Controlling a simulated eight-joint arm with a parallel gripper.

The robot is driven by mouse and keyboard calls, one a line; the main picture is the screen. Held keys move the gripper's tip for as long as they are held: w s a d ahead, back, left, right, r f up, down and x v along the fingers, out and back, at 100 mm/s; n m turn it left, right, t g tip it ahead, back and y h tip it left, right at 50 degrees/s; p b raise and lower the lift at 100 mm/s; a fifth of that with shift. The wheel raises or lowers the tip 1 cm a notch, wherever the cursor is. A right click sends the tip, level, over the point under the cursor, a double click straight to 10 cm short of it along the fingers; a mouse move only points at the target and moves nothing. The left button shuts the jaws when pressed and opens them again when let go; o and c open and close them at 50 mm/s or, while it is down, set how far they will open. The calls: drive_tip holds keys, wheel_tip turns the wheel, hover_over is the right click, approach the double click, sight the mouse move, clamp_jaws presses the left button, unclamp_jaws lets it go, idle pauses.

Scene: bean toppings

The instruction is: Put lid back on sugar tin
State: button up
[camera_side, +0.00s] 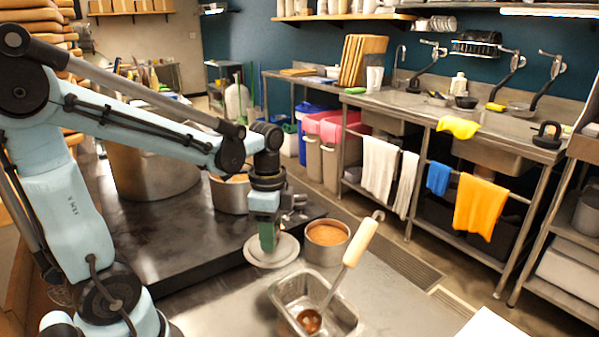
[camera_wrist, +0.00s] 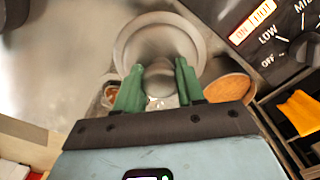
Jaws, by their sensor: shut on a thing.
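The grey round lid (camera_side: 276,254) is at the middle of the side view, just left of the sugar tin (camera_side: 327,241). It fills the top middle of the wrist view (camera_wrist: 136,42). My gripper (camera_side: 268,240) points down with its green fingers shut on the lid's knob; the fingers flank the knob in the wrist view (camera_wrist: 159,66). The lid looks about level; I cannot tell whether it touches the counter. The tin is open and upright, with brown contents that show at the right of the wrist view (camera_wrist: 229,88).
A steel pan (camera_side: 285,290) with a wooden-handled ladle (camera_side: 360,243) stands in front; the handle rises near the tin's right side. A dark raised slab (camera_side: 190,240) lies behind the lid, carrying a large pot (camera_side: 150,170) and a smaller pot (camera_side: 228,197). Bare counter (camera_side: 225,300) lies left of the pan.

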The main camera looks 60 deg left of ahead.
drive_tip(key=shift+w+r, duration=0.15)
drive_tip(key=shift+r, duration=0.8)
drive_tip(key=w+r, duration=0.3)
drive_tip(key=w, duration=1.2)
wheel_tip(320, 180, down, 6)
drive_tip(key=shift+s+a+f, duration=0.1)
drive_tip(key=shift+f, duration=0.35)
idle(1.6)
drive_tip(key=o, duration=1.8)
drive_tip(key=shift+r, duration=0.1)
drive_tip(key=shift+r, duration=3.45)
